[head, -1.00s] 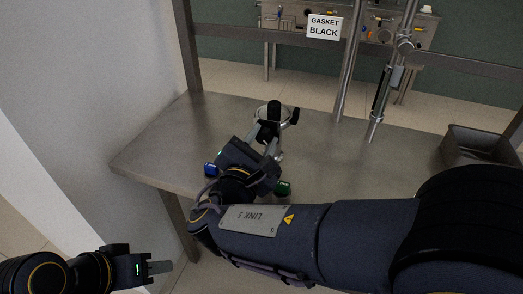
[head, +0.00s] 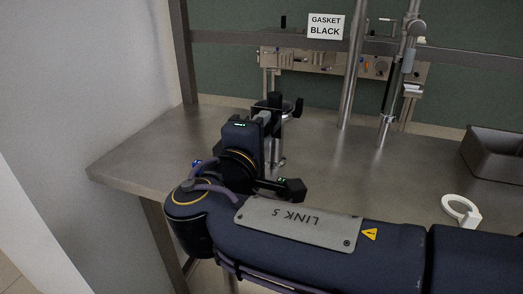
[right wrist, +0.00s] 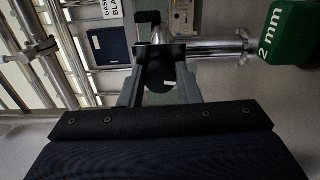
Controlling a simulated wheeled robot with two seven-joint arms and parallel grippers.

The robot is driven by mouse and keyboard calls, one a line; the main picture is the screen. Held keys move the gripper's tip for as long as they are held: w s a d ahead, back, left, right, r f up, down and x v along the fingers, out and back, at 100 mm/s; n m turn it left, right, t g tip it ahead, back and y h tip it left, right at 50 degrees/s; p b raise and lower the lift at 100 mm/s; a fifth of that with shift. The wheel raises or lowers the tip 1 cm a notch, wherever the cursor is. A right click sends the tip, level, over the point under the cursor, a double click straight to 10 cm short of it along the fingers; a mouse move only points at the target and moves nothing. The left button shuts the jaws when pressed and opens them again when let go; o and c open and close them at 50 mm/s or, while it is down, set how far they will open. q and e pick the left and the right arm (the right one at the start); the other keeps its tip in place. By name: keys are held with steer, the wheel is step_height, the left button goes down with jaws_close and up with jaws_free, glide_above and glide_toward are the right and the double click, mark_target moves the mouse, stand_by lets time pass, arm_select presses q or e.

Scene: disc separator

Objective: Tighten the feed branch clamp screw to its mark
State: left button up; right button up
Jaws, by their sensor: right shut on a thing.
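My left gripper is not in view.
The steel table (head: 130,160) has a white ring-shaped part (head: 460,208) near its front and a metal tray (head: 495,150) at the right. A green "2 mm" block (right wrist: 291,32) stands close by the gripper. Upright posts (head: 352,75) rise behind.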

steer(key=m+b, duration=0.4)
steer(key=m, duration=0.3)
steer(key=m+b, duration=0.4)
steer(key=m, duration=0.4)
steer(key=shift+a+f+m+b, duration=0.1)
steer(key=shift+f+m+b, duration=0.1)
steer(key=shift+m+b, duration=0.15)
stand_by(0.3)
steer(key=o, duration=1)
steer(key=p+v, duration=0.2)
steer(key=v, duration=0.5)
steer(key=shift+s+a, duration=0.15)
steer(key=shift+s, duration=0.2)
